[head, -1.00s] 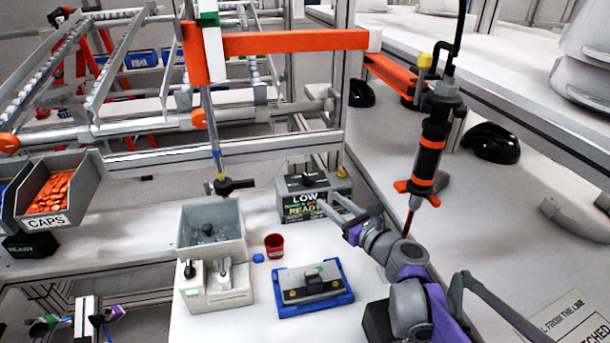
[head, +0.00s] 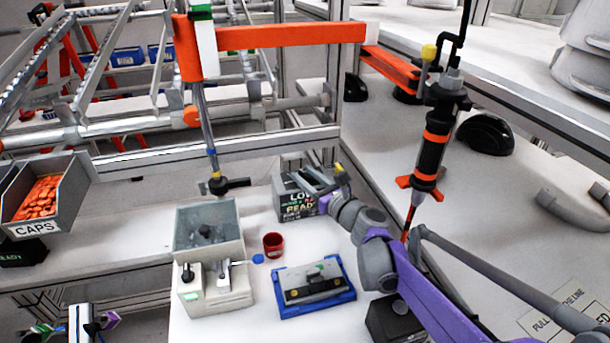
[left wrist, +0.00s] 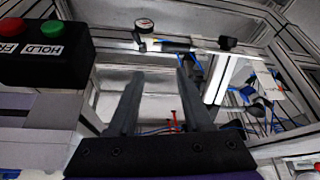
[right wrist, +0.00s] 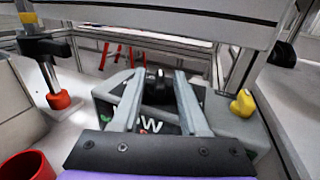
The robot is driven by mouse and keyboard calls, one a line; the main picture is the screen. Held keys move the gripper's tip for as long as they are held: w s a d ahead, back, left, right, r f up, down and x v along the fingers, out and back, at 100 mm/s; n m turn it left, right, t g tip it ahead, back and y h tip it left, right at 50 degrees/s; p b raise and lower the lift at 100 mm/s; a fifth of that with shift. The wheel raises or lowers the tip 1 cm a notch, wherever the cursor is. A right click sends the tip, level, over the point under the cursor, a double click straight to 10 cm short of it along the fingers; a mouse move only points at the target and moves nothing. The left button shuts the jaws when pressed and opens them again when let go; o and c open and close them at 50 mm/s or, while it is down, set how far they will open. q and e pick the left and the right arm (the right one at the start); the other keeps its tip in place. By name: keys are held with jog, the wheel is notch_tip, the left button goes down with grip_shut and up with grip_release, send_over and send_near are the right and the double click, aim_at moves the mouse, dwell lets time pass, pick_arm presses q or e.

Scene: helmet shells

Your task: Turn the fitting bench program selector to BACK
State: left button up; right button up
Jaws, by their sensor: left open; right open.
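The grey program selector box (head: 290,205) stands at the back of the white bench, with a partly covered display reading LOW and READY. In the right wrist view its black knob (right wrist: 158,88) shows between the fingers of my right gripper (right wrist: 157,78). My right gripper (head: 310,182) is open over the box top in the head view. I cannot tell whether the fingers touch the knob. My left gripper (left wrist: 158,95) is open and empty in its wrist view, away from the selector. The knob is largely hidden in the head view.
A red cup (head: 273,244), a blue tray (head: 317,309) with a grey fixture and a grey machine with a bin (head: 208,229) stand in front of the selector. A yellow knob (right wrist: 243,103) sits beside the selector.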

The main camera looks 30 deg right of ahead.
jog(key=shift+w, duration=0.3)
grip_shut()
jog(key=shift+n+y, duration=0.6)
jog(key=shift+y, duration=0.3)
